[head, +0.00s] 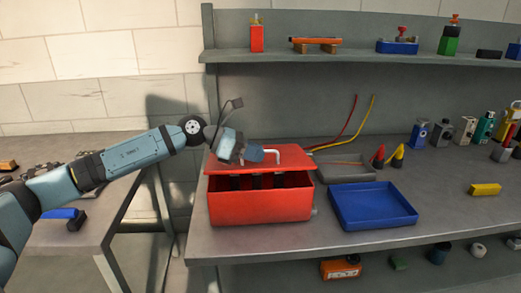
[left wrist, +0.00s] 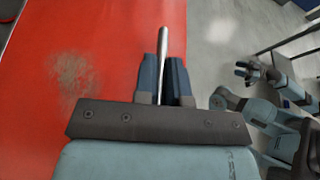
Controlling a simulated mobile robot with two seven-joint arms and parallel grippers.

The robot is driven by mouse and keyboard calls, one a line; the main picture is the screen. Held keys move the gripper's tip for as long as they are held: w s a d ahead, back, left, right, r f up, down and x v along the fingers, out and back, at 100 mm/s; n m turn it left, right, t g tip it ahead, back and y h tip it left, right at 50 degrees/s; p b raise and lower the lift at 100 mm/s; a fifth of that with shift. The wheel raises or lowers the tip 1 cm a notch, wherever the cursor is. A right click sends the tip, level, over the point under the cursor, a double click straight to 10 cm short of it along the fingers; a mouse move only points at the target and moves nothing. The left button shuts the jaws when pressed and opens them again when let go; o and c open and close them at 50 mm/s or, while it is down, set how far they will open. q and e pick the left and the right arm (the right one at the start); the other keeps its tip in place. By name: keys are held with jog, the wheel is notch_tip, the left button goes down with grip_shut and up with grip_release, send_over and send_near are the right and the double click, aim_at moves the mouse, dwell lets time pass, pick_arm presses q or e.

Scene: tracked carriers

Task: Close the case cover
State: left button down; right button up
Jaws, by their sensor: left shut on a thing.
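The red case (head: 260,206) stands near the left end of the grey workbench. Its red cover (head: 226,164) is partly raised, with a dark gap along the front and dark shapes inside. A pale bar handle (head: 290,153) rises from the cover. My left gripper (head: 262,154) is over the cover, shut on the handle. In the left wrist view the two dark fingers (left wrist: 168,82) press on both sides of the metal handle (left wrist: 163,42), above the scuffed red cover (left wrist: 95,50). My right gripper is not in the head view; an arm shows at the right of the left wrist view.
Red and yellow cables (head: 350,118) run up behind the case. Several small items stand farther right. A shelf (head: 360,56) crosses above the bench.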

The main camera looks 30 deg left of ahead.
aim_at(255, 171)
pick_arm(q)
jog(key=shift+s+d+f+m+t+b, duration=0.2)
jog(key=shift+f+b, duration=0.1)
jog(key=shift+f, duration=0.35)
jog(key=shift+s+d+f+m+t+b, duration=0.1)
jog(key=shift+s+f+m+b, duration=0.15)
jog(key=shift+f, duration=0.35)
jog(key=shift+s+d+f+b, duration=0.15)
jog(key=shift+f+b, duration=0.55)
jog(key=shift+f, duration=0.35)
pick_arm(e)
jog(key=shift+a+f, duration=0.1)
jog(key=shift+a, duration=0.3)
pick_arm(q)
jog(key=shift+f+y, duration=0.1)
jog(key=shift+y, duration=0.2)
jog(key=c, duration=1.5)
grip_release()
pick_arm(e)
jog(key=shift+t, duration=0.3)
